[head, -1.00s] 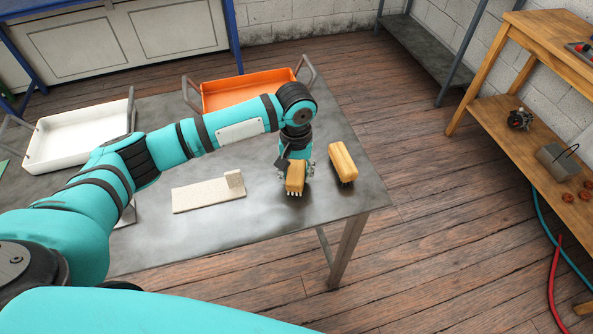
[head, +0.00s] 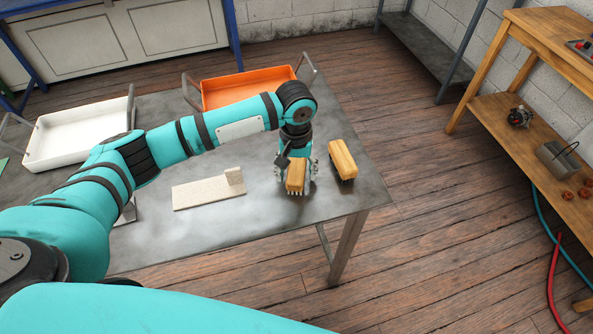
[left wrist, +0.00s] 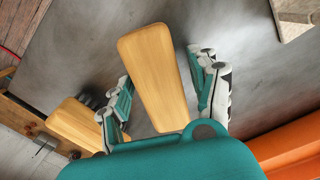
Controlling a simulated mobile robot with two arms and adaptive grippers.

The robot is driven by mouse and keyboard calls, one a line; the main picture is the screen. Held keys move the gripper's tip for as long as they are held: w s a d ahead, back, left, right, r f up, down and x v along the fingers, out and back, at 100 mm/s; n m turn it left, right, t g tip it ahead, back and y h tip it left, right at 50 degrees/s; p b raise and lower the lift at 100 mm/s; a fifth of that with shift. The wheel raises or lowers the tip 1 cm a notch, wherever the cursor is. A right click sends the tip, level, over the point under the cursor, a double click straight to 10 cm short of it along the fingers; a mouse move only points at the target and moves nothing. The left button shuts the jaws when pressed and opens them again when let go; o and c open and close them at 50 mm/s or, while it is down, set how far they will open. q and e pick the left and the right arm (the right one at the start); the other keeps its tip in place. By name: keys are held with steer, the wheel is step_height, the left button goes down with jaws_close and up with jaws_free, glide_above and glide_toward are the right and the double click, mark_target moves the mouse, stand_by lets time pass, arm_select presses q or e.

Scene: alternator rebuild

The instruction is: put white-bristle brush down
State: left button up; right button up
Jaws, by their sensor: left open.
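The white-bristle brush (head: 295,178) has a wooden block back. It rests bristles down on the grey metal table (head: 262,228), near the table's right end. My left gripper (head: 296,172) is open, with one finger on each side of this brush. In the left wrist view, the brush (left wrist: 155,75) lies between the spread fingers of my left gripper (left wrist: 165,95), with a gap visible at the right finger. Its bristles are hidden there under the block. My right gripper is not in view.
A second wooden brush (head: 342,158) with dark bristles stands just right of the gripper. A pale, flat stand with an upright block (head: 205,193) lies to the left. An orange tray (head: 235,102) and a white tray (head: 50,165) stand farther back. The table front is clear.

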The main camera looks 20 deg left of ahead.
mark_target(296, 167)
arm_select(q)
step_height(296, 167, up, 12)
steer(key=b, duration=0.1)
steer(key=shift+f, duration=0.2)
stand_by(0.3)
steer(key=shift+f, duration=0.1)
